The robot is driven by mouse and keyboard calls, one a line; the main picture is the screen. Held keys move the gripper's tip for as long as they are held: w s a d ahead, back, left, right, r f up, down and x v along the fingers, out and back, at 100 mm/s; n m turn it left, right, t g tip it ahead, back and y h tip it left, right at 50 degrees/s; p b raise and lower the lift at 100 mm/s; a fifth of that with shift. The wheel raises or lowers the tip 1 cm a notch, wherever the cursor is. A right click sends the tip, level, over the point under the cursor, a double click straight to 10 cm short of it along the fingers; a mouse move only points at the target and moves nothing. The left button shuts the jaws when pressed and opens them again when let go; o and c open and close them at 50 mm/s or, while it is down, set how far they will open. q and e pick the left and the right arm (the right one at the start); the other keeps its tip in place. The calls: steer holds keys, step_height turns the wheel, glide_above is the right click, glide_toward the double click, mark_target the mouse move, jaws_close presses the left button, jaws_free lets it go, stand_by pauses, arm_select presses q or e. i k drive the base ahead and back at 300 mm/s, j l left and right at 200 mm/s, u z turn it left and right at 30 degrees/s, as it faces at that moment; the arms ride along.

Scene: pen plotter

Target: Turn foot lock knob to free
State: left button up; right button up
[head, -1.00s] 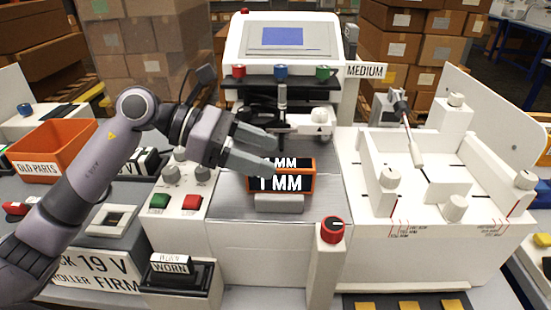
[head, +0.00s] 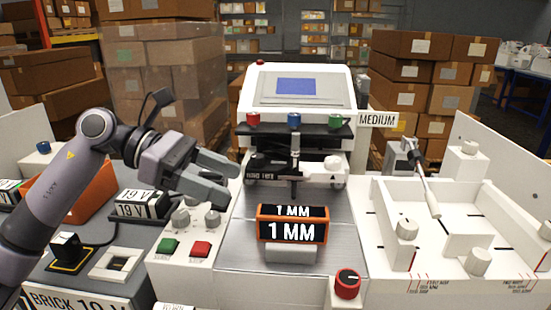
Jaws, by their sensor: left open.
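A red knob (head: 347,284) with a black face and a small white pointer mark sits on a white post at the front of the plotter, near the bottom of the head view. No label for it is readable, so I cannot tell for sure that it is the foot lock knob. My left gripper (head: 232,184) is open and empty, with its fingers pointing right. It is above and left of the orange-framed 1 MM block (head: 292,230), apart from it, and well up and left of the red knob. My right gripper is not in view.
Two grey knobs (head: 181,219) and green (head: 168,246) and red (head: 201,249) buttons lie below my left gripper. The pen carriage (head: 295,170) stands behind the block. A white walled fixture (head: 480,245) is at right. The metal bed (head: 240,258) around the block is clear.

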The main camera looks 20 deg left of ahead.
mark_target(347, 284)
steer(key=k, duration=1)
